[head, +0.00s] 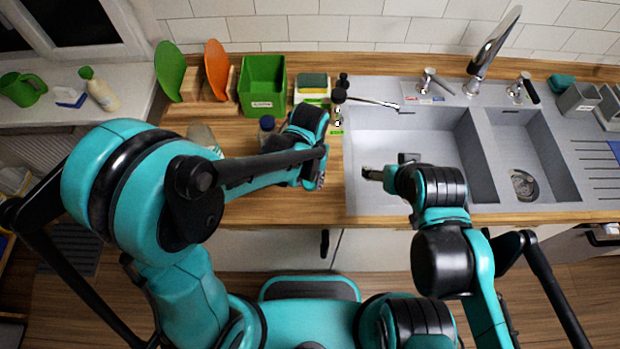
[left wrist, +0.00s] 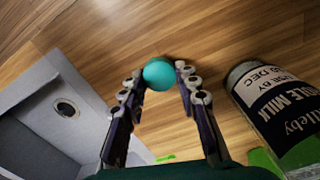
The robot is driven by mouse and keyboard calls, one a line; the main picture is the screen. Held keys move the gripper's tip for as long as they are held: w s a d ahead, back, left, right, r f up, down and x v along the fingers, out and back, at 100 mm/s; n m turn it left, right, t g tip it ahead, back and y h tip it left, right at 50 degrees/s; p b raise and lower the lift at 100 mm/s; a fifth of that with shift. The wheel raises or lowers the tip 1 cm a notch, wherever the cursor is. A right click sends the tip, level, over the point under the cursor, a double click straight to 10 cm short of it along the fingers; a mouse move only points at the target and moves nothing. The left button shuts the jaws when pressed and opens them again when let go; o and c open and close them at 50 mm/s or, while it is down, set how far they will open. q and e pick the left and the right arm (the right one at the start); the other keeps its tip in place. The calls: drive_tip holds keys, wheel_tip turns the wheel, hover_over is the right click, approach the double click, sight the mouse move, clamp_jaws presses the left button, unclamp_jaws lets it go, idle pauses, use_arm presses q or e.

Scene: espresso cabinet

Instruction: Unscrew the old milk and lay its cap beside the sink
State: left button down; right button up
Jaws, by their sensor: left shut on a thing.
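My left gripper (head: 318,170) is over the counter just left of the sink (head: 362,200). In the left wrist view its fingers (left wrist: 161,78) are shut on a round teal cap (left wrist: 159,74), with bare wood beyond it. The milk bottle (left wrist: 285,105), labelled whole milk with a use-by date, stands to the right of the fingers and apart from them. My right gripper (head: 390,167) looks open and empty over the left sink basin.
A dark-capped bottle (head: 267,123) is partly hidden behind my left arm. A green bin (head: 263,85), a sponge holder (head: 312,90) and green and orange boards stand at the back. The tap (head: 490,50) rises behind the sink. The counter's front strip left of the sink is clear.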

sight(310, 181)
use_arm(q)
drive_tip(key=shift+f, duration=0.15)
drive_tip(key=c, duration=1.1)
unclamp_jaws()
drive_tip(key=shift+r, duration=0.2)
wheel_tip(310, 181, up, 12)
drive_tip(key=p, duration=0.4)
drive_tip(key=s+a+r+n+t, duration=0.1)
drive_tip(key=a+r+t, duration=0.1)
drive_tip(key=a, duration=0.4)
drive_tip(key=s+a+r+n+t, duration=0.1)
drive_tip(key=s+a+t, duration=0.1)
drive_tip(key=a, duration=0.4)
drive_tip(key=s+a+r+n+t, duration=0.1)
drive_tip(key=s+a+r+t, duration=0.1)
drive_tip(key=a, duration=0.4)
drive_tip(key=shift+s+r+t, duration=0.25)
drive_tip(key=shift+r+t, duration=0.1)
drive_tip(key=shift+t, duration=0.25)
